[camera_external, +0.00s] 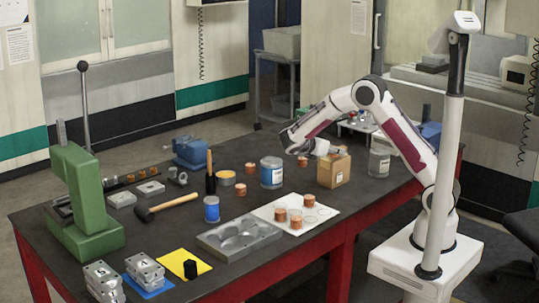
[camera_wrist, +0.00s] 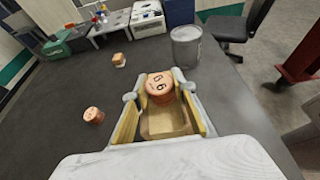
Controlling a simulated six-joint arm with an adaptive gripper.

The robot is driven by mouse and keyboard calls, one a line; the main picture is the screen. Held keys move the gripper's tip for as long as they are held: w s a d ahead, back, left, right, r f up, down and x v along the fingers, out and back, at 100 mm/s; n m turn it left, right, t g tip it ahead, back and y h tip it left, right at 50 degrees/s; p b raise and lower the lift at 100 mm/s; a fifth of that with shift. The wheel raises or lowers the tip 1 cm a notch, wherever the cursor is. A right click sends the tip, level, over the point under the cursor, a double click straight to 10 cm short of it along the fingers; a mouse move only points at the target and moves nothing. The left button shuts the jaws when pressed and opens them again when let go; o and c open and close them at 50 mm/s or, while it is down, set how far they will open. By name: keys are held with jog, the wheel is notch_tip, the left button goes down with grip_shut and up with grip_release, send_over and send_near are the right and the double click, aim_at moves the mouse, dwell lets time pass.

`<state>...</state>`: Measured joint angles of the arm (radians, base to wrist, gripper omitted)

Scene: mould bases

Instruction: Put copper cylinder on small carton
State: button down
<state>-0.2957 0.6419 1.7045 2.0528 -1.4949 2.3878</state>
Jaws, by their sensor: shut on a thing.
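In the wrist view a copper cylinder (camera_wrist: 159,86) with dark markings on its top sits between the fingertips of my gripper (camera_wrist: 158,92). The gripper is shut on it. The small brown carton (camera_wrist: 165,124) shows between the fingers, just beneath the cylinder. In the external view my gripper (camera_external: 326,149) is at the top of the small carton (camera_external: 334,172), which stands upright on the dark table. The held cylinder is mostly hidden there. I cannot tell whether its bottom touches the carton.
Several other copper cylinders stand around, one left of the carton (camera_external: 302,161) and some on a white board (camera_external: 262,211). A grey metal can (camera_external: 379,163) is right of the carton; a blue-labelled can (camera_external: 271,173) is left. A grey mould (camera_external: 238,240) lies in front.

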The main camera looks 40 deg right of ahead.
jog(key=shift+f, duration=0.1)
jog(key=c, duration=1.6)
grip_release()
jog(key=shift+c, duration=0.2)
jog(key=v, duration=1.2)
